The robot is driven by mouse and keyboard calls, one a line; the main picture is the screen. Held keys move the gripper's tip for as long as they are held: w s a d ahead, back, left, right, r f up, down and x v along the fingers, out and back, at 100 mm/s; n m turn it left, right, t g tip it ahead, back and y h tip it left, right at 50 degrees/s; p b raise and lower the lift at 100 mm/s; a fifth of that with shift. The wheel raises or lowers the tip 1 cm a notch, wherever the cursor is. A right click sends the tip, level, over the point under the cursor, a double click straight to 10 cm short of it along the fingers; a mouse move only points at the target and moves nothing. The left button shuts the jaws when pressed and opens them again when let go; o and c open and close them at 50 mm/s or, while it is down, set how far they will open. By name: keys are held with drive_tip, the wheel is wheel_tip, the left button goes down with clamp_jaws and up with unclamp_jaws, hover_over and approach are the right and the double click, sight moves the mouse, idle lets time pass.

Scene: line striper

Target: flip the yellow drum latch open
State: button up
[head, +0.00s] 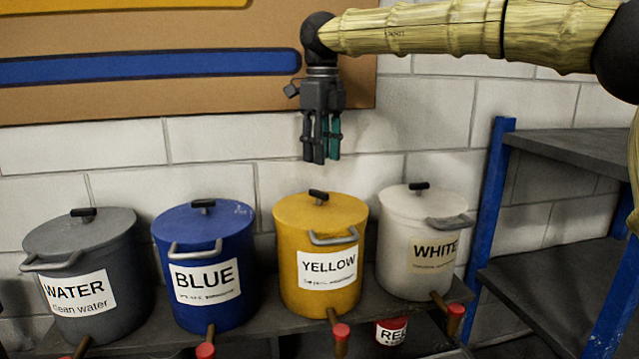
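The yellow drum (319,270) stands upright on a dark shelf, labelled YELLOW. Its lid (318,211) is on, with a small black knob (318,197) on top. A grey bail-shaped latch (333,238) hangs at the drum's upper front, just above the label, and looks lowered against the front. My gripper (321,160) points straight down above the drum, a little behind or above the knob, clear of it. Its dark and teal fingers appear close together. I cannot tell whether there is a gap between them, and nothing shows in them.
A blue drum (206,265) and a grey WATER drum (84,275) stand to the left, a WHITE drum (420,245) close on the right. Red-tipped taps stick out below. A RED container (391,330) sits lower. A blue-framed rack (490,210) stands at right.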

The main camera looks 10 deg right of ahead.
sight(319, 192)
drive_tip(key=w+f, duration=0.1)
drive_tip(key=f, duration=0.1)
drive_tip(key=w+f+p, duration=0.1)
drive_tip(key=f, duration=0.2)
drive_tip(key=w+f, duration=0.1)
drive_tip(key=f, duration=0.1)
drive_tip(key=shift+a+f+p, duration=0.15)
drive_tip(key=shift+f+p, duration=0.15)
drive_tip(key=shift+f, duration=0.1)
drive_tip(key=shift+s+f, duration=0.2)
drive_tip(key=shift+f, duration=0.05)
drive_tip(key=shift+s, duration=0.9)
drive_tip(key=shift+w+f, duration=0.45)
drive_tip(key=shift+w, duration=0.25)
drive_tip(key=shift+c, duration=1.2)
drive_tip(key=shift+s+r, duration=0.3)
drive_tip(key=shift+s, duration=0.1)
clamp_jaws()
drive_tip(key=shift+w, duration=0.1)
